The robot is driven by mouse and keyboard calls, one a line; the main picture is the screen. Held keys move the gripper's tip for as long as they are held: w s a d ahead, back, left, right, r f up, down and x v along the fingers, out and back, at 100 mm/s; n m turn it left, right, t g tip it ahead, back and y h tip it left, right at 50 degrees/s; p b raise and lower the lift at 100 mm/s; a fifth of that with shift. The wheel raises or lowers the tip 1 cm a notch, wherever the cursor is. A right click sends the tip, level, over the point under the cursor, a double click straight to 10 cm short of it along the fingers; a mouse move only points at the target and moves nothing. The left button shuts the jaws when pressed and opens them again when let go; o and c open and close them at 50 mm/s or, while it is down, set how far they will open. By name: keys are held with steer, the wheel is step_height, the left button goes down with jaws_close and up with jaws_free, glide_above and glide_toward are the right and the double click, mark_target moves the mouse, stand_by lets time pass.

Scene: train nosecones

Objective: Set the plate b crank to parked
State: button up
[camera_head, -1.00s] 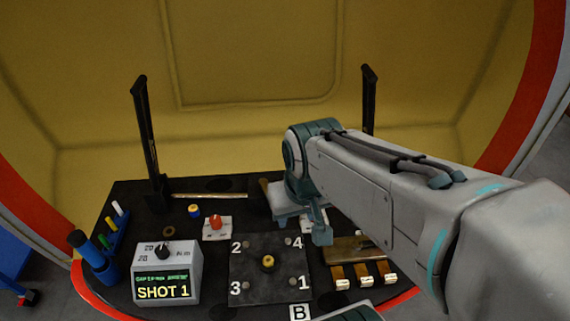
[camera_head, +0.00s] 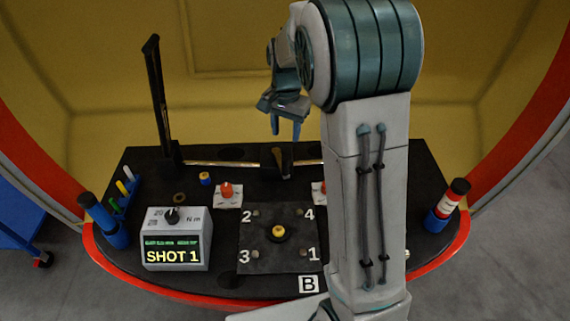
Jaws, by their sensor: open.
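Plate B (camera_head: 258,262) is a dark square plate with corners numbered 1 to 4 and a yellow-and-black knob (camera_head: 278,232) at its centre. A "B" label (camera_head: 308,284) sits at its front right. Behind it, a red knob (camera_head: 227,189) stands on a white card, and a second red knob (camera_head: 322,187) is partly hidden by my arm. I cannot tell which part is the crank or read its setting. My gripper (camera_head: 286,132) is open and empty, pointing down above the table's back part, behind the plate. A black upright piece (camera_head: 279,162) stands below it.
A tall black post (camera_head: 158,100) stands at the back left, with a brass rod (camera_head: 225,163) along the back. A "SHOT 1" display box (camera_head: 178,240) is front left. My arm hides the table's right part.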

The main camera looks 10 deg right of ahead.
mark_target(285, 158)
step_height(285, 158, down, 14)
steer(key=shift+w, duration=0.1)
stand_by(0.5)
steer(key=shift+c, duration=0.2)
jaws_close()
